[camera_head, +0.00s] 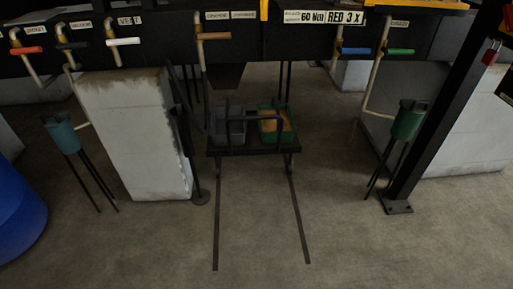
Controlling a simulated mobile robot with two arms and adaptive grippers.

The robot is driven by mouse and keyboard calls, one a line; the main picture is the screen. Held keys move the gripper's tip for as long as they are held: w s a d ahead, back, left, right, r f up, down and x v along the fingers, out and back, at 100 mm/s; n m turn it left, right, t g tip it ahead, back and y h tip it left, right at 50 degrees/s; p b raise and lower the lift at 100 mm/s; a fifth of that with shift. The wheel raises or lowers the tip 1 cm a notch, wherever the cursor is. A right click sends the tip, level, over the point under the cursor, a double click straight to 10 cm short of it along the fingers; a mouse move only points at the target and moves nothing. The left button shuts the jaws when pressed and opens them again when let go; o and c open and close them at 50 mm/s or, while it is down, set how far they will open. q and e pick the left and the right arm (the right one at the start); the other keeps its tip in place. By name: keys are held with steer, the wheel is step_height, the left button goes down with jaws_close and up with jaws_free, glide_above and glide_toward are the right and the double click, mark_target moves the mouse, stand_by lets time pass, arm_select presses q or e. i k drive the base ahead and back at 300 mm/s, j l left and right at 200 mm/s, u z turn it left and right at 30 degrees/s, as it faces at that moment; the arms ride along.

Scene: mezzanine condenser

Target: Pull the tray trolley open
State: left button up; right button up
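The tray trolley (258,149) is a dark low platform with a raised bar frame, standing under the overhead beam in the middle of the view. It carries a grey bin (228,128) on the left and a green tray (275,133) with tan contents on the right. Two dark floor rails (298,217) run from beneath it toward me. Neither of my grippers shows in the head view.
A concrete block (138,135) and a thin black post stand left of the trolley. A blue drum (15,212) is at far left. Funnels on tripods stand at left (62,134) and right (408,121). A black column (433,110) rises at right. Floor between the rails is clear.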

mark_target(253, 145)
steer(key=i+l+u, duration=0.5)
steer(key=i+u, duration=0.15)
steer(key=i, duration=0.2)
